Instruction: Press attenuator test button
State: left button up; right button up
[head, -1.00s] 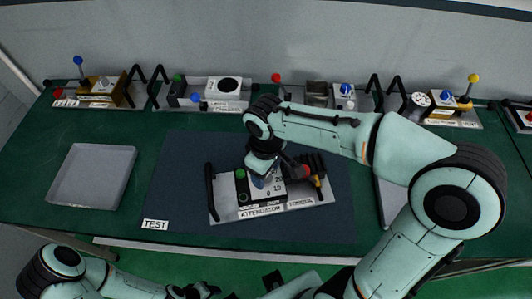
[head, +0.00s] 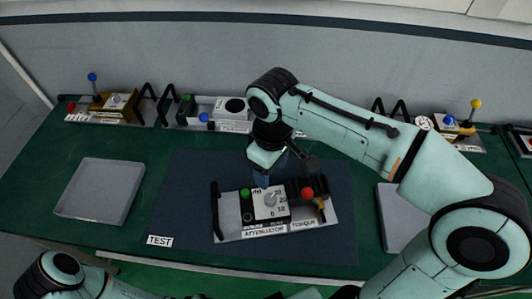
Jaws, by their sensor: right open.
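The attenuator module (head: 233,232) is a light plate with a black handle on its left, lying on the dark mat. Its label reads ATTENUATOR. A green button (head: 245,192) sits at the upper left of its black and white panel, beside a grey dial knob (head: 270,199). A red knob (head: 307,193) is on the plate's right part. My right gripper (head: 263,182) points down just above and behind the dial, right of the green button. It is open and holds nothing that I can see. Part of my left arm shows at the bottom left; its gripper is out of frame.
The dark mat (head: 180,205) carries a TEST label (head: 160,240). An empty grey tray (head: 98,190) lies on the left, and another tray (head: 393,215) is partly hidden by my right arm. Several modules with handles and knobs line the back of the green table.

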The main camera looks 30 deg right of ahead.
aim_at(245, 193)
jog(key=k, duration=1)
